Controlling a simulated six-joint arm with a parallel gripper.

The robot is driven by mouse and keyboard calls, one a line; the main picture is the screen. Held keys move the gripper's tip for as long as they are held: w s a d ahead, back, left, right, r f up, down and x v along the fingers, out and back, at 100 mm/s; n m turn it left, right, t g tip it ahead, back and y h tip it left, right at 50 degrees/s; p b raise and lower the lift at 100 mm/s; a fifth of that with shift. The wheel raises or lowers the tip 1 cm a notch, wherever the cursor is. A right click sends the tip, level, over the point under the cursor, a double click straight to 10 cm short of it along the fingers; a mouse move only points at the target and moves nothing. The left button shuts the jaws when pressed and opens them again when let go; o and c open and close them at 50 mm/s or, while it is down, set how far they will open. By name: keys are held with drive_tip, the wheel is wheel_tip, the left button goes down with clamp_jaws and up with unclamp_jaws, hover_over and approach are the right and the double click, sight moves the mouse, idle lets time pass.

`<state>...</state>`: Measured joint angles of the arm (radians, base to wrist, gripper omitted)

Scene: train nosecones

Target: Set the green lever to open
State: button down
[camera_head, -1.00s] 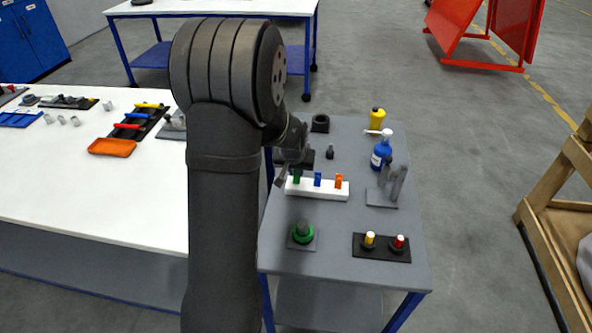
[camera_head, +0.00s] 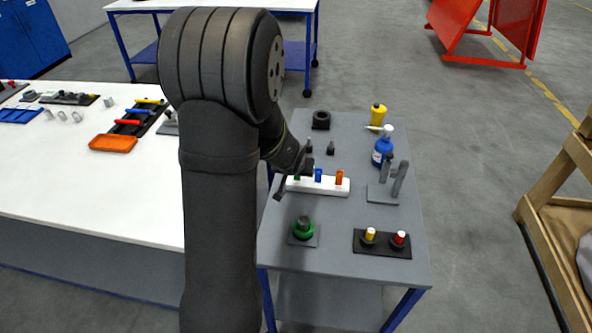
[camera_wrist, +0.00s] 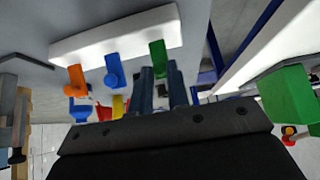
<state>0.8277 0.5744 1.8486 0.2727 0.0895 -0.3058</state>
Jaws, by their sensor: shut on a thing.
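A white block (camera_head: 325,192) on the grey table carries three levers: green (camera_head: 297,178) at left, blue (camera_head: 318,175) in the middle and orange (camera_head: 339,178) at right. My gripper (camera_head: 281,190) is at the left end of the block and partly covers the green lever in the head view. In the wrist view the order is reversed, with the orange lever (camera_wrist: 77,80), blue lever (camera_wrist: 113,70) and green lever (camera_wrist: 158,58). My gripper's two fingers (camera_wrist: 162,82) are shut on the green lever's end. The lever's exact angle is hard to tell.
In front of the block stand a green button (camera_head: 304,228) and a base with yellow and red buttons (camera_head: 382,243). A grey clamp-like fixture (camera_head: 390,188) and a blue bottle (camera_head: 383,148) are at right. A white table (camera_head: 90,190) lies to the left.

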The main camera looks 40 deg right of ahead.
drive_tip(key=c, duration=1.4)
unclamp_jaws()
drive_tip(key=shift+o, duration=0.2)
drive_tip(key=v, duration=1.7)
drive_tip(key=shift+s+a, duration=0.15)
drive_tip(key=x, duration=1.6)
drive_tip(key=shift+r, duration=0.1)
